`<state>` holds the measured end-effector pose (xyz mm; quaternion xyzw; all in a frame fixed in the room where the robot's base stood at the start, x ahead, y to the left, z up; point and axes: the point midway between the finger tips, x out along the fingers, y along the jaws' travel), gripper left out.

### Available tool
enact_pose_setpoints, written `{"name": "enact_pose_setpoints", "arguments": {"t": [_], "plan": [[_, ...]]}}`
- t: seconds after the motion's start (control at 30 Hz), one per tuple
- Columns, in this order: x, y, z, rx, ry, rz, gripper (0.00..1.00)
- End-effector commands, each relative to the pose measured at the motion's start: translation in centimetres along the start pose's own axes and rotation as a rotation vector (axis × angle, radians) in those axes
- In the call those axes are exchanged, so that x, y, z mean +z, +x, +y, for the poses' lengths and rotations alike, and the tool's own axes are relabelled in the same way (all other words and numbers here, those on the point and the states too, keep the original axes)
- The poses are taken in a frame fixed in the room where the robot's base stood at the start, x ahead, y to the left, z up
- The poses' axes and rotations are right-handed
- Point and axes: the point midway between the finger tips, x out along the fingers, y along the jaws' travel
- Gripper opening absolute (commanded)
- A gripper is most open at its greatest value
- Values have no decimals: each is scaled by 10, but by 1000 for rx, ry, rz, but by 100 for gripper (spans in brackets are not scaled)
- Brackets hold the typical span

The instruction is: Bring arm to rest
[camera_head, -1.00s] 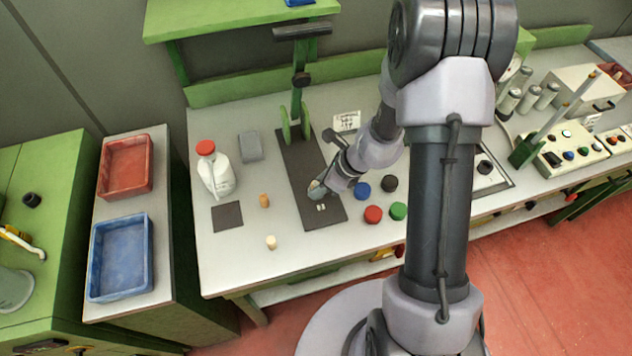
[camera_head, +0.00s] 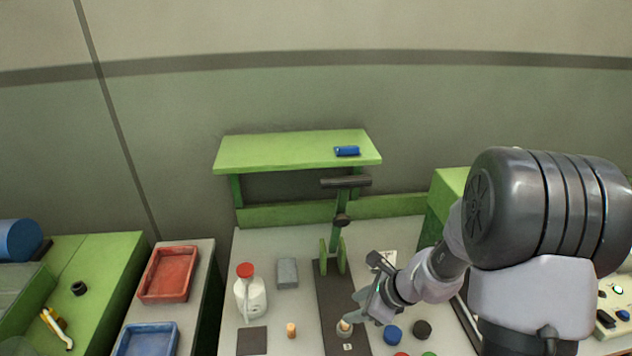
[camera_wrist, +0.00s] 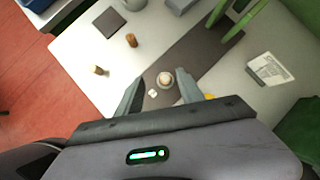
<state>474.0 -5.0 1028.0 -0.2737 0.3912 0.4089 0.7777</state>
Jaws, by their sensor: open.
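My gripper (camera_head: 357,318) is open, low over the near end of the dark base plate of the green press (camera_head: 325,297). In the wrist view its fingers (camera_wrist: 158,82) stand apart on either side of a small round, pale-topped stopper (camera_wrist: 165,79). This stopper (camera_head: 344,327) is on the plate, beside a small white mark. I cannot tell whether a finger touches it. A brown cork stopper (camera_head: 291,330) stands on the bench to the left. It also shows in the wrist view (camera_wrist: 131,41), with a paler stopper (camera_wrist: 97,70) nearby.
A white bottle with a red cap (camera_head: 250,296), a grey block (camera_head: 287,273) and a dark square pad (camera_head: 252,341) are left of the press. Red (camera_head: 168,274) and blue (camera_head: 147,341) trays stand further left. Blue (camera_head: 393,336) and black (camera_head: 422,329) knobs lie right of my gripper.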

Motion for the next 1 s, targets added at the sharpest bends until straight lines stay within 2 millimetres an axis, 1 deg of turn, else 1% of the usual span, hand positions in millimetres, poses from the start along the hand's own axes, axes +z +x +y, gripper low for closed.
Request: {"name": "enact_pose_setpoints", "arguments": {"t": [0.03, 0.07, 0.1, 0.17, 0.2, 0.27, 0.3, 0.4, 0.43, 0.5, 0.6, 1.0], "plan": [[19, -13, 9, -10, -154, -14, 45], [32, -26, 19, -10, -273, -18, 45], [47, -44, 37, -10, -447, -18, 45], [62, -70, 68, -11, -710, -3, 45], [66, -86, 90, -14, -882, 17, 45], [64, -107, 121, -18, -1127, 63, 45], [57, -119, 140, -21, -1273, 102, 45], [37, -140, 172, -29, -1554, 206, 45], [31, -145, 178, -32, -1614, 235, 45], [21, -153, 187, -34, -1711, 288, 45], [15, -159, 192, -34, -1770, 326, 45], [15, -161, 191, -34, -1772, 329, 45]]}}
